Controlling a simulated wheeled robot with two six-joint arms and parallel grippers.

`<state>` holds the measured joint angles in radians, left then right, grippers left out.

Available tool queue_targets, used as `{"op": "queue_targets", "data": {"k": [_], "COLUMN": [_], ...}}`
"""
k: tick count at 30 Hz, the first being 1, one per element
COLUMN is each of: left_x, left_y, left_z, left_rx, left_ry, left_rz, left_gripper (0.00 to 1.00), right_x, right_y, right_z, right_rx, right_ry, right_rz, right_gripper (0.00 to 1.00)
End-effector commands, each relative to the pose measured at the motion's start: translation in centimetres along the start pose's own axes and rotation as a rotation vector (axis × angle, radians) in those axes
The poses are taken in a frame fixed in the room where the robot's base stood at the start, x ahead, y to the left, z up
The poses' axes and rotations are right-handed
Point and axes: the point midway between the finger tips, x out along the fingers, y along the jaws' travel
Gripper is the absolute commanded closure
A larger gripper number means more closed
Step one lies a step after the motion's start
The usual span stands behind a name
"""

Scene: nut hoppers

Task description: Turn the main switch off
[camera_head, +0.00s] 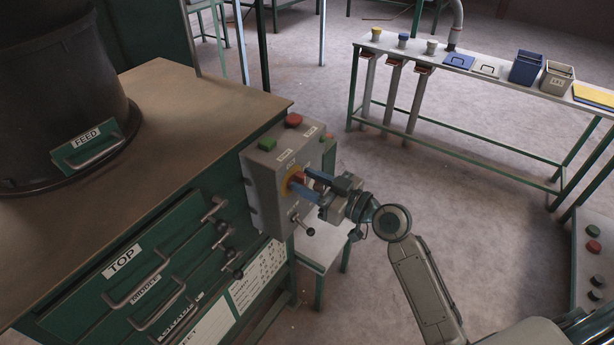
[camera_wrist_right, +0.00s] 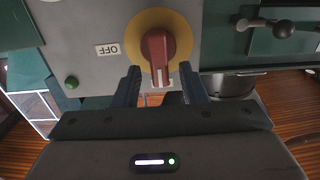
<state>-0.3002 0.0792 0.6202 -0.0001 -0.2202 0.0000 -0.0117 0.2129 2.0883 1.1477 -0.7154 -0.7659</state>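The main switch is a red knob (camera_head: 297,178) on a yellow disc, on the front of a grey control box (camera_head: 262,190). In the right wrist view the red knob (camera_wrist_right: 157,52) has its white-marked end pointing down in the picture. An OFF label (camera_wrist_right: 107,50) is left of the yellow disc (camera_wrist_right: 188,32). My right gripper (camera_head: 300,180) is open at the switch. In the wrist view its fingers (camera_wrist_right: 160,73) are either side of the knob's lower end, with gaps between. My left gripper is not in view.
A green button (camera_head: 267,144) and red button (camera_head: 293,120) top the control box. A small lever (camera_head: 302,224) projects below the switch. A drawer cabinet with a brown top (camera_head: 190,110) stands left, carrying a FEED hopper (camera_head: 60,90). Open floor lies right, before a long bench (camera_head: 460,72).

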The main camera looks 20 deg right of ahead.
Motion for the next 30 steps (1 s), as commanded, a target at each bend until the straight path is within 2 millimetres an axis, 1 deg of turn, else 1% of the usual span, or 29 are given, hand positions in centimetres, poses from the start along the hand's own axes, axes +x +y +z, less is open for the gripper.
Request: {"op": "queue_targets", "data": {"k": [4, 12, 18, 25, 30], "left_x": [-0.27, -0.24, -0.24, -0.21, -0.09], "left_y": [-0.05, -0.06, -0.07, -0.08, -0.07], "left_z": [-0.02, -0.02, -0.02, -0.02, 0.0], "left_rx": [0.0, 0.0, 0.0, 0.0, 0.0], "left_ry": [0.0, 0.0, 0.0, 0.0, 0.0], "left_rz": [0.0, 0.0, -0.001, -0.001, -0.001], "left_gripper": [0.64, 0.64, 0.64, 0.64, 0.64], "right_x": [0.59, 0.64, 0.62, 0.62, 0.62], "right_y": [-0.03, -0.03, -0.03, -0.01, 0.1], "right_z": [-0.02, 0.04, 0.04, 0.05, 0.07], "right_rx": [0.002, 0.0, 0.0, 0.008, 0.053], "right_ry": [-0.001, -0.001, -0.001, -0.001, -0.001], "right_rz": [-0.001, -0.001, -0.001, -0.001, -0.001], "right_gripper": [0.62, 0.62, 1.0, 1.0, 1.0]}}
